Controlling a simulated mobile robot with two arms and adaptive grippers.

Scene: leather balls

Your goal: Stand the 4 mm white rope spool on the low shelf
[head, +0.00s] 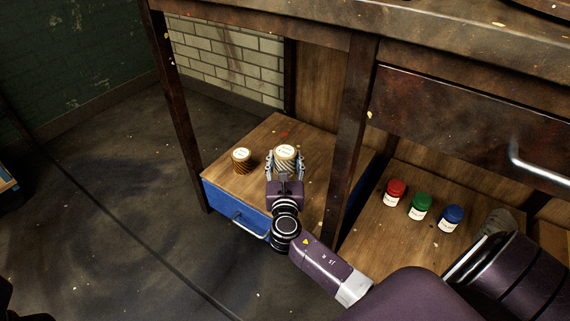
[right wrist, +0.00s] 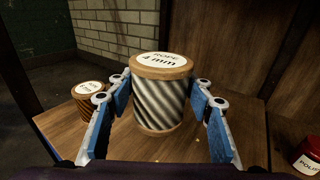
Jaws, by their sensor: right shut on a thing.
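The white rope spool (right wrist: 160,98), with wooden ends and a top label reading "ROPE 4 mm", stands upright between the fingers of my right gripper (right wrist: 166,112). In the head view the spool (head: 285,153) is over the low shelf (head: 250,187), with my right gripper (head: 285,165) shut around its sides. Its bottom appears at or very near the wooden surface; I cannot tell whether it touches. My left gripper is not in view.
A smaller brown rope spool (head: 242,161) stands on the shelf to the left. A table leg (head: 352,140) rises to the right. Red (head: 395,193), green (head: 420,206) and blue (head: 451,218) jars stand on the right-hand shelf. A blue drawer (head: 235,213) is below the low shelf.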

